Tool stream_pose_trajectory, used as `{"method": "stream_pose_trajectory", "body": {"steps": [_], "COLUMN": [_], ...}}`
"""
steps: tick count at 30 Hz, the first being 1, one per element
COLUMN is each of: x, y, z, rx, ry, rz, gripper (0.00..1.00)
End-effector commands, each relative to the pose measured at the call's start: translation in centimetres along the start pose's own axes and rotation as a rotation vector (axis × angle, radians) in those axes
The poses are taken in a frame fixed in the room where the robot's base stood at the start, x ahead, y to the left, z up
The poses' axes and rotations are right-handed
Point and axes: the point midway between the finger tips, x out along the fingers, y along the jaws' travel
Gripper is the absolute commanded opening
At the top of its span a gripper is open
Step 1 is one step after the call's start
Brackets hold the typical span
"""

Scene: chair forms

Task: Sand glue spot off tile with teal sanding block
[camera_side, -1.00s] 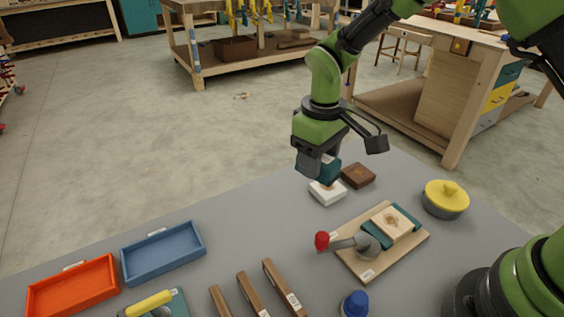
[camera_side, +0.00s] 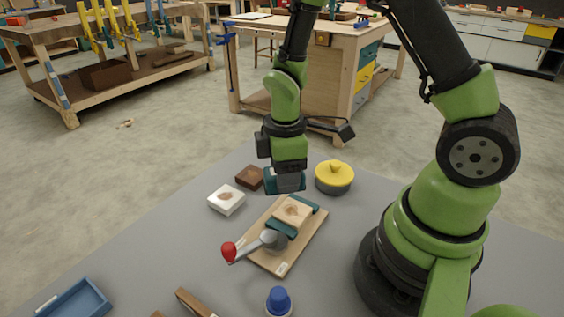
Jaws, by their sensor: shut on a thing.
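The tile (camera_side: 293,212) is a pale beige square with a tan glue spot on top. It sits between teal holders on a wooden board (camera_side: 270,257). A grey clamp with a red knob (camera_side: 229,251) lies at the board's left side. My gripper (camera_side: 285,184) is above the far end of the tile, pointing down. It is shut on the teal sanding block (camera_side: 269,183), whose teal shows at the gripper's lower edge; the fingers hide much of it. The block looks raised above the tile; I cannot tell the exact gap.
A yellow-lidded pot (camera_side: 334,177) stands close on the right. A blue-capped bottle (camera_side: 279,301) stands in front. A blue tray (camera_side: 75,301) is at the lower left.

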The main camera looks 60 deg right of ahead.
Motion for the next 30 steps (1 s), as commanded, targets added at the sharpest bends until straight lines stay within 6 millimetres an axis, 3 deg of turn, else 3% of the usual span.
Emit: {"method": "stream_pose_trajectory", "body": {"steps": [14,16,18,30], "x": [4.4,5.8,5.6,5.7], "y": [-0.1,-0.1,-0.6,-2.7], "z": [0.0,0.1,0.6,2.6], "rx": [0.001,0.001,0.002,0.002], "ry": [-0.003,-0.005,-0.003,0.002], "rz": [-0.003,-0.006,-0.003,-0.001], "gripper": [0.29,0.29,0.23,0.23]}}
